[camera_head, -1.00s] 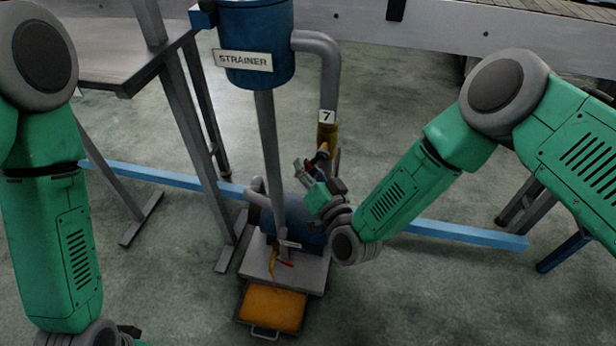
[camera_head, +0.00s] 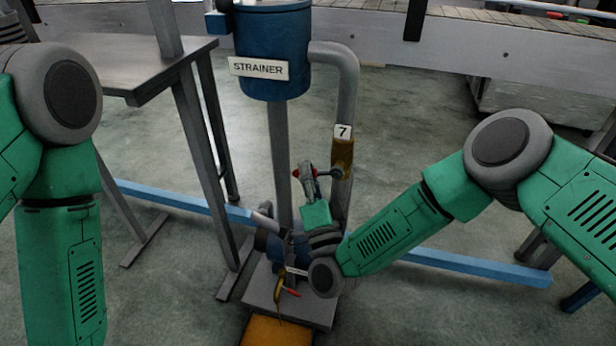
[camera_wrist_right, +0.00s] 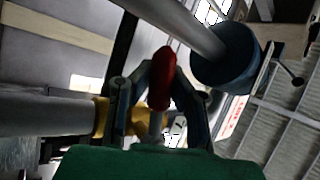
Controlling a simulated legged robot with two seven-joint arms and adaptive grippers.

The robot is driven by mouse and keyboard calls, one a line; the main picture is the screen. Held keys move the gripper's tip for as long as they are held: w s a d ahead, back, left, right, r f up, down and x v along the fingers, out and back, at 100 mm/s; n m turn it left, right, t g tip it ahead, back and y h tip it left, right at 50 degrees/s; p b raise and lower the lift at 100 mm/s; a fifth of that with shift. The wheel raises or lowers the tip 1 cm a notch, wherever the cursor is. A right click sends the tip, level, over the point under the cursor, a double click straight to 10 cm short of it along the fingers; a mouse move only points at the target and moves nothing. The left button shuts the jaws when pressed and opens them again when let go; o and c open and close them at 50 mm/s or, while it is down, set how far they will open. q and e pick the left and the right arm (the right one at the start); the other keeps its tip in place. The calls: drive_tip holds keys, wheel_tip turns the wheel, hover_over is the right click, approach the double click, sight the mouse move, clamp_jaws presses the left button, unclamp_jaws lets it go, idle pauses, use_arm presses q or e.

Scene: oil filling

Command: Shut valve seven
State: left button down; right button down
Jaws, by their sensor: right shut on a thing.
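Valve seven has a yellow body (camera_head: 343,157) on the grey vertical pipe, just under the "7" label (camera_head: 342,131). My right gripper (camera_head: 307,172) is left of this body, at the valve's red-tipped handle. In the right wrist view the red handle grip (camera_wrist_right: 162,78) stands between the two dark fingers of my right gripper (camera_wrist_right: 160,95), which is shut on it. The yellow body (camera_wrist_right: 103,117) is at the left there. The handle juts out sideways from the pipe in the head view. My left arm runs off the bottom edge, its gripper out of sight.
The blue strainer (camera_head: 272,50) hangs above on a grey pipe. Below stands a blue pump on a grey base (camera_head: 258,305), with another yellow valve (camera_head: 279,288) and an orange tray (camera_head: 275,332). A metal table (camera_head: 165,62) is at the left. A blue beam (camera_head: 480,268) crosses the floor.

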drive_tip(key=shift+s+a+r+m+t+h+b, duration=0.15)
drive_tip(key=shift+r+m+t+h+b, duration=0.2)
drive_tip(key=shift+m, duration=0.4)
drive_tip(key=shift+s+a+r+m+t+h+b, duration=0.15)
drive_tip(key=shift+r+m+t+h+b, duration=0.15)
drive_tip(key=shift+m, duration=0.45)
drive_tip(key=shift+f, duration=0.1)
idle(0.5)
drive_tip(key=c, duration=1.6)
unclamp_jaws()
drive_tip(key=shift+o, duration=0.8)
drive_tip(key=shift+s+r+h, duration=0.1)
drive_tip(key=shift+r+h, duration=0.1)
drive_tip(key=shift+h, duration=0.05)
drive_tip(key=shift+d+f, duration=0.1)
drive_tip(key=v, duration=1.2)
